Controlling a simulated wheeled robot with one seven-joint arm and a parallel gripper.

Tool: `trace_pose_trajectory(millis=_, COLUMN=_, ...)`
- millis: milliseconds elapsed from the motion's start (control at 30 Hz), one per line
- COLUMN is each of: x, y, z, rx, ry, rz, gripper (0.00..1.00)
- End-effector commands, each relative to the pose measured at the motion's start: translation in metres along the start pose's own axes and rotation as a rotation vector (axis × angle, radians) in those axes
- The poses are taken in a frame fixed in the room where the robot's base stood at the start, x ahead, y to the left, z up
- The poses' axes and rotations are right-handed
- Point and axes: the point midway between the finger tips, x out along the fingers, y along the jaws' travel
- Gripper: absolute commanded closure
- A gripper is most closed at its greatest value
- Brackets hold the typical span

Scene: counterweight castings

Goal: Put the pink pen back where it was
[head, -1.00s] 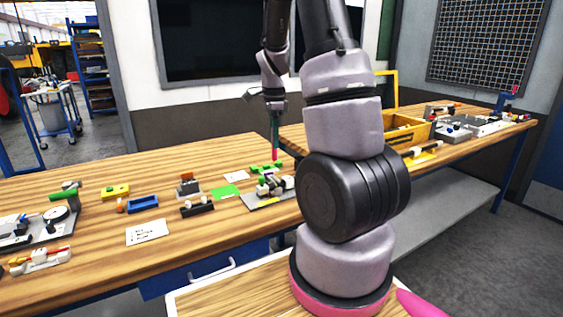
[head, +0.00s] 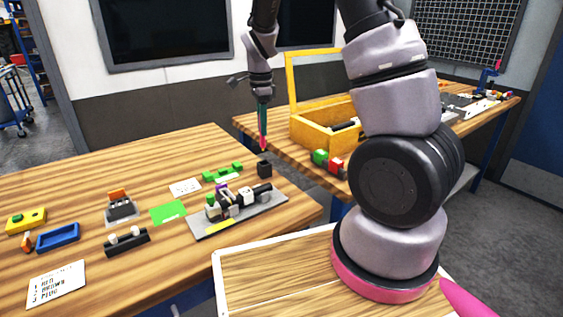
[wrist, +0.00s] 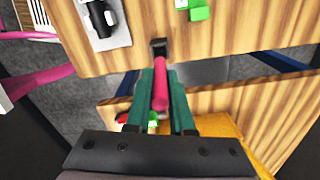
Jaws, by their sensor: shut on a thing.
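My gripper (head: 263,122) is shut on the pink pen (head: 263,143), which points downward and hangs in the air near the far right corner of the near table. In the wrist view the pink pen (wrist: 160,97) lies between the two green fingers. A small black block (head: 265,170) stands on the table just below the pen tip in the head view. The block also shows ahead of the pen in the wrist view (wrist: 158,44). I cannot tell how far apart the tip and block are. The pen's upper part is hidden by the fingers.
A grey plate (head: 242,220) with several small parts and a green piece (head: 222,172) are near the block. A yellow box (head: 312,128) stands on the second table, across a gap. A green sheet (head: 168,212) and a white printed card (head: 57,284) lie on the near table.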

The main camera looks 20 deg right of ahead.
Motion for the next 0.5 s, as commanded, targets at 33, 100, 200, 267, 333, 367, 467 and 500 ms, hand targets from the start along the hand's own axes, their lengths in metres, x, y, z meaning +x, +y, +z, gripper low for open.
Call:
trace_pose_trajectory(millis=33, x=0.011, y=0.002, z=0.001, rx=0.000, ry=0.001, rz=0.006, gripper=1.00)
trace_pose_trajectory(millis=100, x=0.025, y=0.002, z=0.000, rx=0.000, ry=0.002, rz=0.007, gripper=1.00)
trace_pose_trajectory(millis=200, x=0.042, y=0.001, z=0.000, rx=0.001, ry=0.001, rz=0.006, gripper=1.00)
trace_pose_trajectory(millis=267, x=0.048, y=0.001, z=0.000, rx=0.001, ry=0.000, rz=0.004, gripper=1.00)
trace_pose_trajectory(millis=333, x=0.053, y=0.001, z=0.000, rx=0.000, ry=0.001, rz=0.002, gripper=1.00)
trace_pose_trajectory(millis=367, x=0.055, y=0.001, z=0.000, rx=0.000, ry=0.001, rz=0.003, gripper=1.00)
trace_pose_trajectory(millis=467, x=0.064, y=0.001, z=0.000, rx=0.001, ry=0.001, rz=0.005, gripper=1.00)
trace_pose_trajectory(millis=500, x=0.070, y=0.002, z=-0.001, rx=0.001, ry=0.001, rz=0.005, gripper=1.00)
